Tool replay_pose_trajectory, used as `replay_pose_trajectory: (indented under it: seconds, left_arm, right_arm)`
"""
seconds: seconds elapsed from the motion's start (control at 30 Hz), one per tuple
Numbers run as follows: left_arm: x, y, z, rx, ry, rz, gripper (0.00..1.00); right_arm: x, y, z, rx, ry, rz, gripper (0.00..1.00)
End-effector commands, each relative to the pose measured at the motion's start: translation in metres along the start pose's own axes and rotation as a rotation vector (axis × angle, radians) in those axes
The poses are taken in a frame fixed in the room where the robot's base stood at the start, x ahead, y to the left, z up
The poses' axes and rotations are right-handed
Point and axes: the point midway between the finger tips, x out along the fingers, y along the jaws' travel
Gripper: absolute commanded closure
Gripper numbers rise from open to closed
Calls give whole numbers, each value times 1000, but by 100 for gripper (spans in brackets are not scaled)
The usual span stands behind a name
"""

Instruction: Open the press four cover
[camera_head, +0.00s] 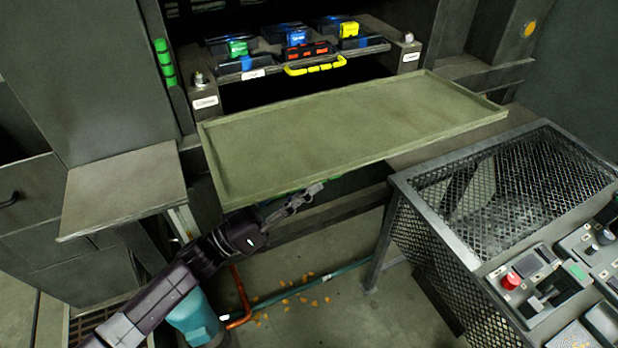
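A large olive-green panel with a raised rim (340,135) lies almost flat and juts toward me from the front of the dark press (110,75). I take it for the cover, but no label on it can be read. My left gripper (312,190) is just below the panel's near edge, close to a small green part that is mostly hidden under it. I cannot tell whether the gripper touches either, or whether its fingers are open. The panel's underside is hidden. My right gripper is not in view.
A shelf with blue, green, red and yellow units and a yellow handle (316,66) is behind the panel. A grey side plate (122,185) is at left. A mesh-walled bin (440,215) and control boxes (540,285) stand at right. Pipes run along the floor.

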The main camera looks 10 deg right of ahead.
Motion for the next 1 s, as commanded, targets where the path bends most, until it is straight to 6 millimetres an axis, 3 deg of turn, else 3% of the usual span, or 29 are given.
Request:
replay_pose_trajectory:
  seconds: [0.3,0.5,1.0]
  left_arm:
    - [-69,-1,1,0,-4,-3,71]
    - [-96,-1,0,1,-3,-3,71]
    - [-104,-1,0,1,-1,-2,71]
  right_arm:
    - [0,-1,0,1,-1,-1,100]
    - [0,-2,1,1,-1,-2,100]
    - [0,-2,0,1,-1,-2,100]
